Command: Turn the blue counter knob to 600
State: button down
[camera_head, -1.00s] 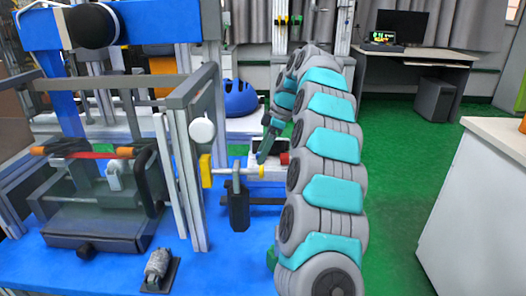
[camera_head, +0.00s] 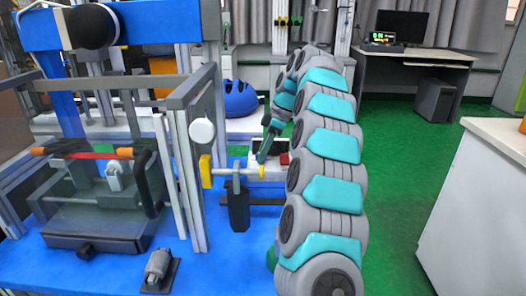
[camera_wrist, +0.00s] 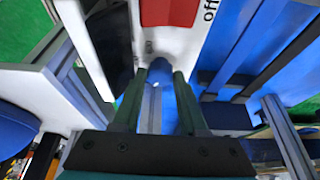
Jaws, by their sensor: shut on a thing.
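The blue counter knob (camera_wrist: 157,68) shows between my fingertips in the wrist view, on the white face of the counter box (camera_wrist: 200,42). My gripper (camera_wrist: 159,78) has one finger on each side of the knob and is shut on it. The box face carries a red part (camera_wrist: 168,12) and the printed word "off". In the head view my gripper (camera_head: 263,156) reaches down at the white counter box (camera_head: 276,176), left of its red part (camera_head: 284,159). The knob is hidden there, and I cannot read any counter value.
A grey metal frame (camera_head: 194,165) with a yellow block (camera_head: 205,171) stands just left of the box. A dark hanging part (camera_head: 238,205) is in front of it. A blue helmet (camera_head: 240,98) lies behind. Green floor (camera_head: 395,180) is free at right, before a white cabinet (camera_head: 475,200).

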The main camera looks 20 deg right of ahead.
jog(key=shift+m, duration=0.3)
jog(key=m+b, duration=0.1)
jog(key=m, duration=0.1)
jog(key=m+t+h+b, duration=0.1)
jog(key=m, duration=0.1)
jog(key=shift+s+a+m+t, duration=0.2)
jog(key=shift+m+t, duration=0.1)
jog(key=shift+m, duration=0.1)
jog(key=m+h, duration=0.1)
jog(key=m, duration=0.2)
jog(key=m+t+h, duration=0.1)
jog(key=m, duration=0.2)
jog(key=shift+b, duration=0.3)
jog(key=m+h, duration=0.1)
jog(key=m, duration=0.2)
jog(key=m+h, duration=0.1)
jog(key=m, duration=0.2)
jog(key=shift+a+m+h, duration=0.15)
jog(key=shift+m+h, duration=0.15)
jog(key=shift+h, duration=0.1)
jog(key=m+h, duration=0.1)
jog(key=m, duration=0.2)
jog(key=m+g, duration=0.1)
jog(key=m, duration=0.1)
jog(key=shift+w+a+m+g+h, duration=0.15)
jog(key=shift+m+g+h, duration=0.15)
jog(key=shift+m+h, duration=0.1)
jog(key=shift+c, duration=2.2)
grip_release()
